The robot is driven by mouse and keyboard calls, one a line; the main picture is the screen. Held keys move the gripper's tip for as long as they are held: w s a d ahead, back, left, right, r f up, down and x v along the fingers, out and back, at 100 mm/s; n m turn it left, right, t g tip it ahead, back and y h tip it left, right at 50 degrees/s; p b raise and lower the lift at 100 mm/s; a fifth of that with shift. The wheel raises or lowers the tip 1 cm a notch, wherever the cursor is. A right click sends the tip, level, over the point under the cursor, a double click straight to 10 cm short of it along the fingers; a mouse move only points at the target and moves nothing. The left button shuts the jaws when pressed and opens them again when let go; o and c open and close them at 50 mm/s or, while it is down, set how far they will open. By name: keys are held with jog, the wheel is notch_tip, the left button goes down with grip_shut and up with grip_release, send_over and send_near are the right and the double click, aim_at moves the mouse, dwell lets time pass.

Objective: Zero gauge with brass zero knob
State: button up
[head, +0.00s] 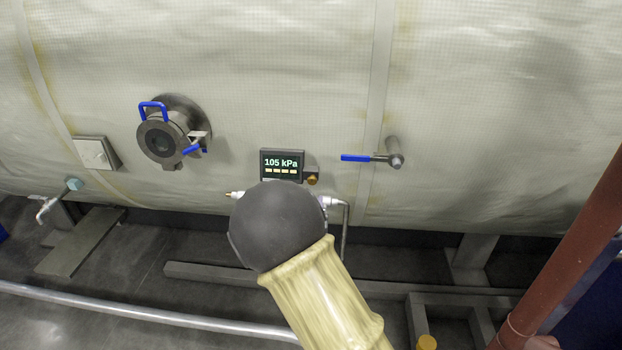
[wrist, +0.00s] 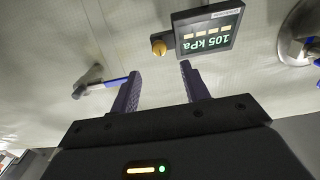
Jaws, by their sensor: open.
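The gauge (head: 282,164) is a dark box on the insulated wall, and its display reads 105 kPa. The brass zero knob (head: 312,180) sits at its lower right side in the head view. In the wrist view the gauge (wrist: 208,33) appears upside down, with the brass knob (wrist: 159,47) at its left edge. My gripper (wrist: 157,82) is open and empty in the wrist view. The knob lies beyond the fingertips, roughly between them in the picture, with no visible contact. In the head view my arm hides the gripper and the area just below the gauge.
A blue-handled valve (head: 372,158) projects right of the gauge. A flanged port (head: 163,138) with blue handles is at left, near a small square plate (head: 96,153). Thin piping (head: 345,225) runs below the gauge. A red-brown pipe (head: 565,255) crosses the right foreground.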

aim_at(312, 179)
jog(key=w+p, duration=0.3)
jog(key=w, duration=0.6)
jog(key=shift+d, duration=0.15)
jog(key=c, duration=1)
